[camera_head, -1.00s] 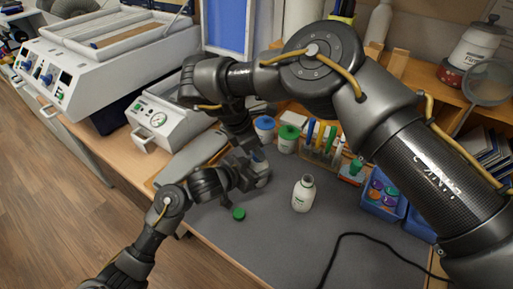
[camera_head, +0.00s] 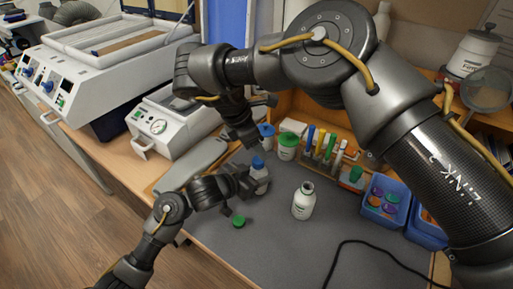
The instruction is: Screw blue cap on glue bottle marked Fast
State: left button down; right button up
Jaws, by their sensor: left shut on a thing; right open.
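A small white glue bottle (camera_head: 261,185) stands upright in my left gripper (camera_head: 250,184), which is shut on its body. The blue cap (camera_head: 257,162) sits on the bottle's top; I cannot tell how tightly. The label is too small and partly hidden to read. My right gripper (camera_head: 249,141) is open and empty, just above and left of the blue cap. A second white bottle (camera_head: 304,203) stands uncapped on the grey mat to the right. A green cap (camera_head: 239,221) lies on the mat in front of my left gripper.
Jars with a blue lid (camera_head: 266,131) and a green lid (camera_head: 287,147) stand behind. A rack of coloured tubes (camera_head: 323,148) and a blue bin (camera_head: 385,200) are to the right.

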jog(key=shift+c, duration=0.2)
jog(key=shift+w+d+r+y, duration=0.15)
jog(key=shift+w+d+r, duration=0.15)
jog(key=shift+d, duration=0.15)
jog(key=shift+w+d+r+y, duration=0.15)
jog(key=shift+w+d+r, duration=0.1)
jog(key=shift+d, duration=0.15)
pick_arm(q)
jog(key=shift+d, duration=0.1)
pick_arm(e)
jog(key=n+y, duration=0.1)
jog(key=n, duration=0.3)
jog(key=r+n+g+y, duration=0.1)
jog(key=n, duration=0.8)
jog(key=shift+r+n+y, duration=0.35)
jog(key=shift+n+y, duration=0.05)
jog(key=n, duration=0.2)
jog(key=shift+s+a+r+n, duration=0.1)
jog(key=shift+a+n, duration=0.1)
jog(key=shift+n, duration=0.2)
jog(key=n, duration=0.4)
jog(key=shift+s+a+y, duration=0.2)
jog(key=shift+a+y, duration=0.05)
jog(key=shift+y, duration=0.05)
jog(key=n, duration=0.4)
jog(key=shift+s+a+n+g, duration=0.1)
jog(key=shift+a+n+g, duration=0.1)
jog(key=shift+n+g, duration=0.1)
